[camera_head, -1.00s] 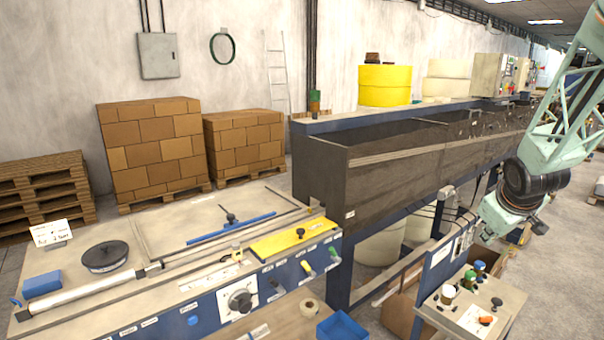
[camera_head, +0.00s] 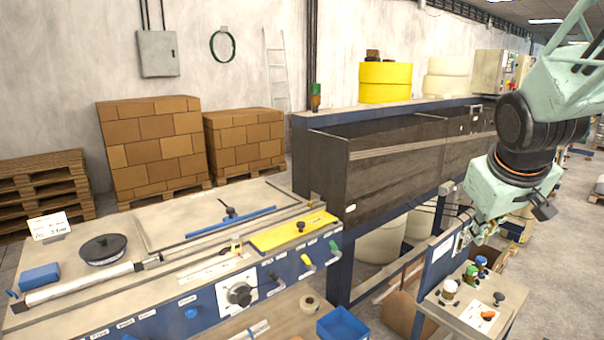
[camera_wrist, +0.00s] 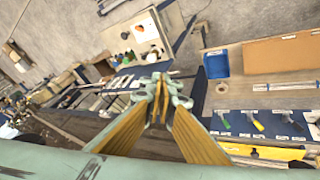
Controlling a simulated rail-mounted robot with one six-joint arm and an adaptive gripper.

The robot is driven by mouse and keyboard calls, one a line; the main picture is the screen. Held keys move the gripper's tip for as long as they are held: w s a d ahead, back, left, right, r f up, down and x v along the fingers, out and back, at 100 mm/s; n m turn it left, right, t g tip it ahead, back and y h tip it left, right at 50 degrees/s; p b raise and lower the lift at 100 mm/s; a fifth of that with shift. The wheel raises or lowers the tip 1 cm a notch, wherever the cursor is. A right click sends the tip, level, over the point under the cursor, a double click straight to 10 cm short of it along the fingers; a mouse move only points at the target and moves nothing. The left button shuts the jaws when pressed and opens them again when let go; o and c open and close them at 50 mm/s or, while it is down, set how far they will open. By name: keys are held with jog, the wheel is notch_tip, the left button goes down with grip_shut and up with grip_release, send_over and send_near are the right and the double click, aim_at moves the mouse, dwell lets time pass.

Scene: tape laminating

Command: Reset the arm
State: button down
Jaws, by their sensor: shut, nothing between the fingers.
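My gripper (camera_head: 474,236) hangs at the right of the head view, above the far side of the small control stand. In the wrist view my gripper (camera_wrist: 163,84) is shut with its fingertips together and nothing held. It is in the air, apart from the surfaces below. The laminating machine's worktop (camera_head: 75,270) is at the left of the head view, well away from my gripper.
The control stand (camera_head: 465,318) carries several knobs below my gripper. A blue bin (camera_head: 342,325) is beside the worktop and also shows in the wrist view (camera_wrist: 216,65). A long dark trough (camera_head: 400,165) runs behind. Open floor (camera_head: 565,240) lies at the right.

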jog(key=s+a+y+b, duration=0.1)
jog(key=s+a, duration=0.5)
jog(key=s, duration=0.4)
jog(key=s+a+m+g+y+b, duration=0.1)
jog(key=s+a, duration=0.5)
jog(key=s, duration=0.5)
jog(key=s+a+m+b, duration=0.1)
jog(key=s+a+b, duration=0.1)
jog(key=s+a, duration=0.4)
jog(key=s, duration=0.5)
jog(key=shift+a+f+g+y, duration=0.25)
jog(key=shift+f+g+y, duration=0.15)
jog(key=shift+d, duration=0.1)
